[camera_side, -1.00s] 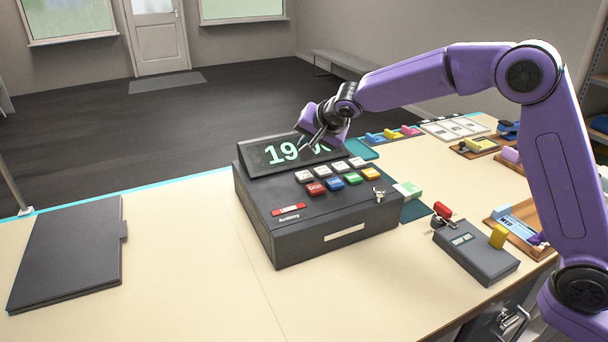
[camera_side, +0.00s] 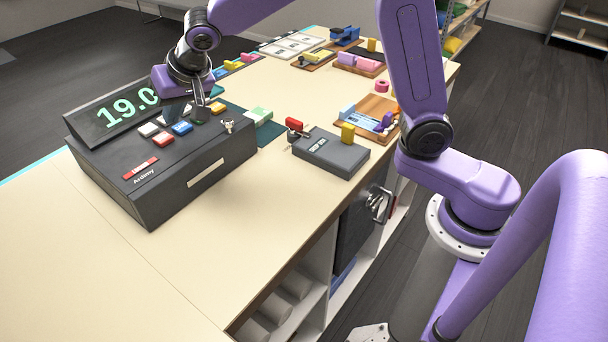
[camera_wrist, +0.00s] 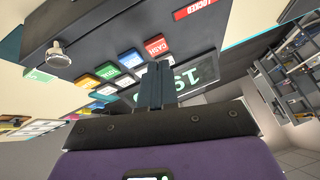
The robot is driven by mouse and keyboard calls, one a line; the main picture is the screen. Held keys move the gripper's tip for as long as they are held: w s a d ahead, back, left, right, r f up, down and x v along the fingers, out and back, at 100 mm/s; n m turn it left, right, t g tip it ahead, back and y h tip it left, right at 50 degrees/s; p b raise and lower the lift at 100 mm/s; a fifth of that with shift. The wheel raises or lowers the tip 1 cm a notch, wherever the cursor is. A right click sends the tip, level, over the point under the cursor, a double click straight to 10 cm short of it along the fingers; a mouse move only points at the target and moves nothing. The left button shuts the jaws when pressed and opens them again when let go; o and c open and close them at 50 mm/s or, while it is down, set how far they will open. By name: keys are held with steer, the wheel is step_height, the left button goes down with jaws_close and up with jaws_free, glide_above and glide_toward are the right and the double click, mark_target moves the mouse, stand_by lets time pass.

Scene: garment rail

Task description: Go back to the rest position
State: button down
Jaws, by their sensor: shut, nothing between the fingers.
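My gripper (camera_side: 203,116) is shut and empty, its fingers pointing down close over the right-hand keys of the dark cash register (camera_side: 205,168). I cannot tell whether the fingertips touch a key. In the wrist view the shut fingers (camera_wrist: 157,85) stand in front of the coloured keys and the register's display. The display (camera_side: 125,108) shows green digits starting "19.0", the rest hidden behind my gripper. A red "LOCKED" label (camera_wrist: 196,8) shows in the wrist view.
A grey terminal (camera_side: 330,152) with a yellow piece stands right of the register. Wooden trays with small items (camera_side: 375,118) line the counter's right side. The counter's front left (camera_side: 90,265) is clear.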

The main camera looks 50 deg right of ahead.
steer(key=s+d+f+n+g, duration=0.1)
steer(key=s+d+n, duration=0.4)
steer(key=s, duration=0.7)
steer(key=s+d+f+n+g, duration=0.2)
steer(key=s+d+n, duration=0.3)
steer(key=s, duration=0.7)
steer(key=s+d+f+n+g+h, duration=0.1)
steer(key=s+d+n, duration=0.4)
steer(key=s, duration=0.8)
steer(key=shift+d+f+g, duration=0.45)
steer(key=shift+d+g, duration=0.1)
steer(key=shift+g, duration=0.65)
